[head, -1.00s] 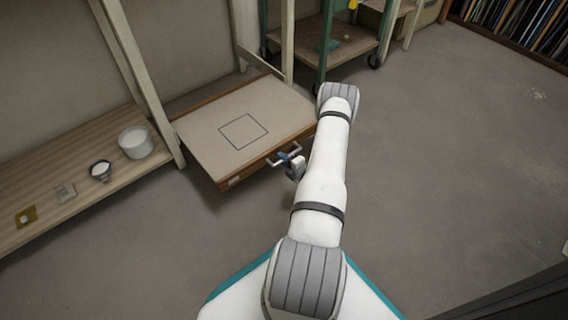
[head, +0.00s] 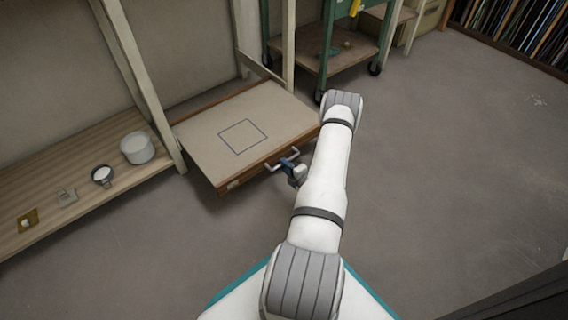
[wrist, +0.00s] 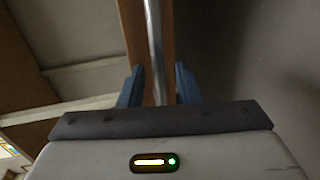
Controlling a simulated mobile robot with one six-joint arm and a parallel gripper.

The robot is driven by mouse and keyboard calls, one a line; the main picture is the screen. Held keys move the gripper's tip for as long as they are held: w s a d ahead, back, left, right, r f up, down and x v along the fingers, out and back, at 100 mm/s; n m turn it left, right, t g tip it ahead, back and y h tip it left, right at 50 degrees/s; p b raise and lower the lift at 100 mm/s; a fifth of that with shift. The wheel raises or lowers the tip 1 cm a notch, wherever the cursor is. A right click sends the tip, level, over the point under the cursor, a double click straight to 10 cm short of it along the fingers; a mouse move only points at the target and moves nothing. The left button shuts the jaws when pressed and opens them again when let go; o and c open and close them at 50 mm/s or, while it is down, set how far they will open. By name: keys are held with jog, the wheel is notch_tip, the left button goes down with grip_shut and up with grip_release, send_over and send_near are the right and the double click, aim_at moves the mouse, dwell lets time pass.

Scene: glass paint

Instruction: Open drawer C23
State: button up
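A wide wooden drawer-like unit (head: 203,142) with a pale top, marked with a dark square outline, sits low at the centre left. A small label (head: 232,185) is on its front, too small to read. A metal bar handle (head: 270,167) is on the front face, and it runs lengthwise in the wrist view (wrist: 153,40). My gripper (head: 287,162) is at the handle. In the wrist view its two blue fingers (wrist: 158,88) stand apart on either side of the bar, with gaps on both sides. My arm hides part of the front's right side.
A wooden shelf (head: 100,155) at left holds a white pot (head: 138,148), a small dark-rimmed cup (head: 101,174) and small items. A pale post stands beside the drawer unit. A green-framed cart (head: 325,60) stands behind. The floor (head: 450,180) at right is clear.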

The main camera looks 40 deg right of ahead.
jog(key=p+v, duration=0.1)
jog(key=v, duration=0.4)
jog(key=shift+s+r+p, duration=0.1)
jog(key=shift+s+p, duration=0.25)
jog(key=shift+p, duration=0.05)
jog(key=shift+r, duration=0.1)
